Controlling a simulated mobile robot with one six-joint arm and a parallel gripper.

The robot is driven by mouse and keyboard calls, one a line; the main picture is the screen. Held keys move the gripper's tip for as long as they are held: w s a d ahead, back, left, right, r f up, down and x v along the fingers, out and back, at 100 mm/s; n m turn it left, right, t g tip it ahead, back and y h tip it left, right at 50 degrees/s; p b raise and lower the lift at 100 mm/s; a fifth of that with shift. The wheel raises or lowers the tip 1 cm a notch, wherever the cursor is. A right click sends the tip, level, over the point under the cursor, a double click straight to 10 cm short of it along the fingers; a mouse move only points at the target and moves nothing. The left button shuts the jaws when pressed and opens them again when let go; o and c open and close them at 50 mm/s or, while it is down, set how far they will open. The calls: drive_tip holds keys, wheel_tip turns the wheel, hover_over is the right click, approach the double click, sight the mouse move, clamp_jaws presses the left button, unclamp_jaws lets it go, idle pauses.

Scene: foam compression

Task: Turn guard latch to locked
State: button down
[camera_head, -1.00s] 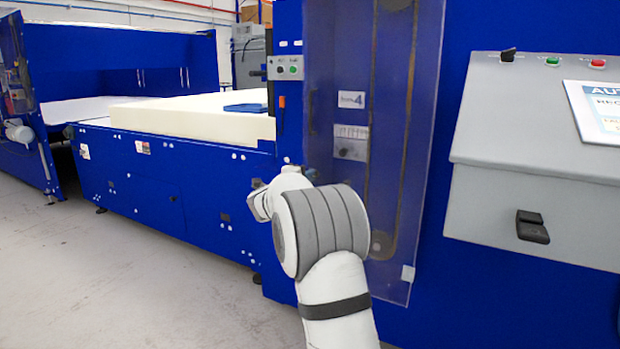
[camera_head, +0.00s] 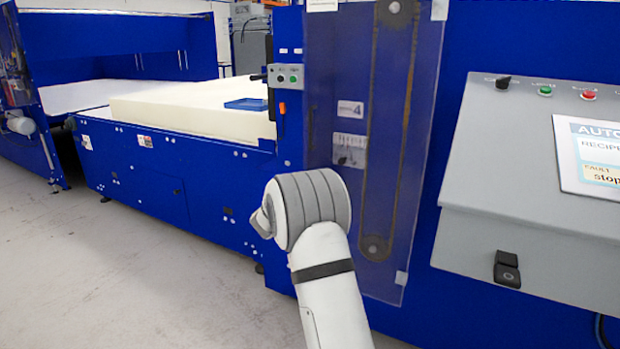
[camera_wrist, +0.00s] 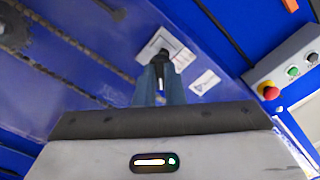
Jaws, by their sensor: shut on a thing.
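My gripper (camera_wrist: 160,72) shows in the wrist view, its two dark blue-grey fingers close together. It is shut on the small black handle of the guard latch (camera_wrist: 163,52), which stands out from a pale plate (camera_wrist: 177,42) on the blue guard. In the head view my rounded grey wrist is in front of the lower left of the clear guard panel (camera_head: 330,85), and my gripper is hidden behind it. The handle's angle is partly covered by the fingers, and I cannot read a lock mark.
A grey sloping console (camera_head: 545,170) with switch, buttons and screen stands at right. A cream foam block (camera_head: 185,110) lies on the blue machine. The grey floor (camera_head: 130,270) at lower left is clear.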

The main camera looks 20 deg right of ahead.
drive_tip(key=n+p, duration=0.8)
drive_tip(key=shift+r+n, duration=0.15)
drive_tip(key=shift+n, duration=0.25)
idle(0.4)
drive_tip(key=c, duration=1.5)
unclamp_jaws()
drive_tip(key=shift+a, duration=0.15)
drive_tip(key=v, duration=0.7)
drive_tip(key=shift+s+a, duration=0.2)
